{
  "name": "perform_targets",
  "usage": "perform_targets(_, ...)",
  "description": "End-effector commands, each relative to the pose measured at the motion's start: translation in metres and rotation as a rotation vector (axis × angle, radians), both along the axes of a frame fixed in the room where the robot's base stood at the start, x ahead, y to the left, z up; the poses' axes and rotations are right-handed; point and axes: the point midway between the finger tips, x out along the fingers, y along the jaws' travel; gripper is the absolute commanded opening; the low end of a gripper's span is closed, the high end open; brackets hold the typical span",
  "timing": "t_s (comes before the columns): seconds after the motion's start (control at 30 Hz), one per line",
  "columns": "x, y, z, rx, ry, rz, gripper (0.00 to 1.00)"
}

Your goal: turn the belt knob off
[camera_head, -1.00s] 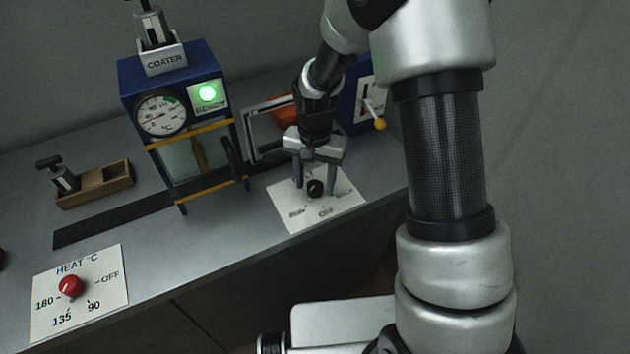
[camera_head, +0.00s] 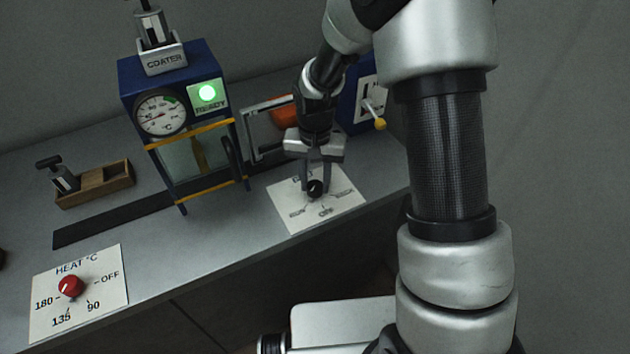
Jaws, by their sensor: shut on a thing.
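The belt knob (camera_head: 315,188) is a small black knob on a white label plate (camera_head: 335,212) at the right end of the bench. The plate carries "OFF" at its near edge, a word at its left that looks like "RUN", and another at its right too small to read surely. My gripper (camera_head: 315,186) points down from above and is shut on the knob, one finger on each side. The knob's white mark is small, so I cannot tell exactly which word it points to.
The blue coater (camera_head: 165,90) with a dial and lit green lamp stands left of my gripper. A metal frame (camera_head: 262,135) and a yellow-tipped lever (camera_head: 379,123) are close behind it. A red heat knob (camera_head: 71,286) sits front left; a wooden tray (camera_head: 105,192) lies behind.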

Motion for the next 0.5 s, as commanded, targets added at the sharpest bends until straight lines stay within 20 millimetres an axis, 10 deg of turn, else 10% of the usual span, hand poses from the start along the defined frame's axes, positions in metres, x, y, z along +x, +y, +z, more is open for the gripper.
perform_targets(0.5, 0.0006, -0.0004, 0.0011, 0.000, -0.001, 0.471, 0.09)
